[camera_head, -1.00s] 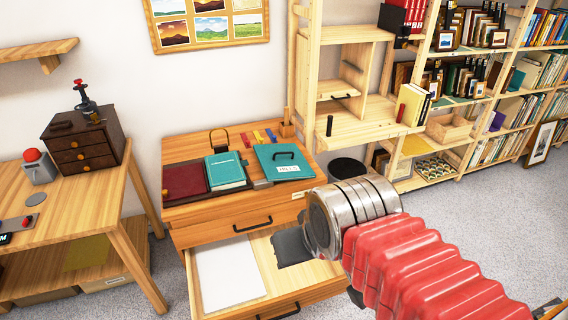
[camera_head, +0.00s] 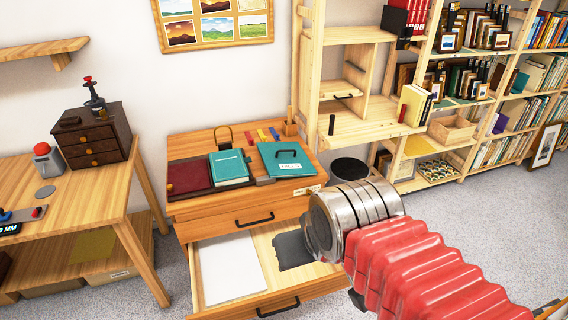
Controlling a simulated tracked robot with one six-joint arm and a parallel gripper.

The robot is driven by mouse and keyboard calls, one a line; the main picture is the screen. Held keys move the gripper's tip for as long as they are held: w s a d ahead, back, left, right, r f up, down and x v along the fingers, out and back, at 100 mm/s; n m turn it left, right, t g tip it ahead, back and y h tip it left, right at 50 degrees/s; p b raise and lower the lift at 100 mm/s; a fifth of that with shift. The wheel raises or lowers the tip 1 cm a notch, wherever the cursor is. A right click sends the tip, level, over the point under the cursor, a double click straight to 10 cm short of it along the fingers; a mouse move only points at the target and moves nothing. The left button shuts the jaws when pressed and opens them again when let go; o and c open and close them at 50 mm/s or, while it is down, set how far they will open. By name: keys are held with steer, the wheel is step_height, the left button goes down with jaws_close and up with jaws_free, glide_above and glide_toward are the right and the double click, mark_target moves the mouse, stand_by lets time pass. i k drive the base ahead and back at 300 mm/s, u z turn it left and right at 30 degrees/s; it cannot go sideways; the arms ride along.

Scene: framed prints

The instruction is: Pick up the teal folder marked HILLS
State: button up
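The teal folder marked HILLS (camera_head: 279,165) lies flat on top of the wooden drawer cabinet (camera_head: 240,207), toward its right side. It has a dark handle and a white label. My arm, with a red ribbed sleeve and metal collar, reaches in from the lower right. The dark end of my gripper (camera_head: 314,236) shows only in part beyond the collar, in front of the open drawer and apart from the folder. Its fingers cannot be made out, so I cannot tell whether it is open or shut.
A teal book (camera_head: 229,167) and a dark red folder (camera_head: 188,178) lie left of the folder. The cabinet's lower drawer (camera_head: 270,306) is open, with white paper (camera_head: 229,268) inside. A wooden shelf (camera_head: 365,130) stands close on the right. A workbench (camera_head: 85,205) stands left.

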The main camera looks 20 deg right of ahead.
mark_target(280, 159)
steer(key=k, duration=1.2)
steer(key=z, duration=0.35)
steer(key=i, duration=1.65)
steer(key=u, duration=0.45)
steer(key=i, duration=0.6)
steer(key=u, duration=0.35)
